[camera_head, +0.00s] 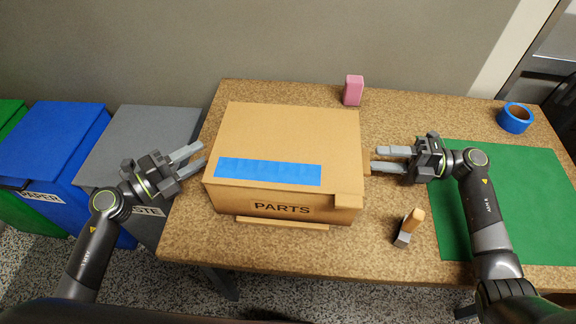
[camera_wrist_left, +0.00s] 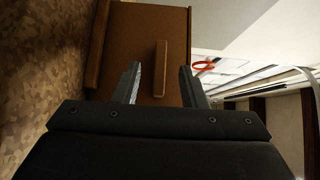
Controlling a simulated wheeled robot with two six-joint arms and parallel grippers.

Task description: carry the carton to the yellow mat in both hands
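The brown carton (camera_head: 285,125), marked PARTS with a blue strip on top, rests on the table; its side also shows in the left wrist view (camera_wrist_left: 150,25). My left gripper (camera_head: 203,153) is open at the carton's left side. In the left wrist view a bar-like handle (camera_wrist_left: 161,62) on that side lies between the spread fingers, with gaps on both sides. My right gripper (camera_head: 376,160) is open, its fingertips close to the carton's right side; contact there is unclear. No yellow mat shows; the mat in view is green (camera_head: 530,215), at the right of the table.
A hammer-like tool (camera_head: 409,227) lies on the speckled table (camera_head: 290,258) between carton and mat. A pink block (camera_head: 353,90) stands behind the carton. A blue tape roll (camera_head: 514,117) is at the back right. Blue (camera_head: 62,145) and grey (camera_head: 135,150) bins stand left.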

